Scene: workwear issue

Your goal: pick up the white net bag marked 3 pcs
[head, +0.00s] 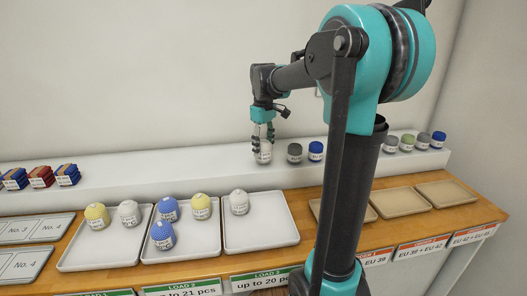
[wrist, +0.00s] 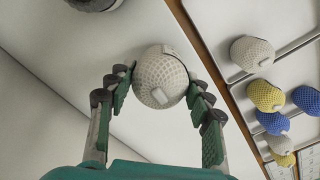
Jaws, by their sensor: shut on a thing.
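A white net bag (head: 264,155) is between the fingers of my gripper (head: 263,145) at the back shelf. In the wrist view the same white bag (wrist: 158,68) shows its netting and a small pale tag, with a finger pressed on each side. My gripper (wrist: 160,85) is shut on it. The print on the tag is too small to read. I cannot tell whether the bag touches the shelf or hangs just above it. Other white net bags lie in the left tray (head: 128,212) and the right grey tray (head: 239,202).
A dark grey bag (head: 294,152) and a blue bag (head: 316,150) stand right of my gripper on the shelf (head: 215,172). More bags stand farther right. Grey trays (head: 262,236) with yellow, blue and white bags lie in front. Beige trays (head: 447,193) at right are empty.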

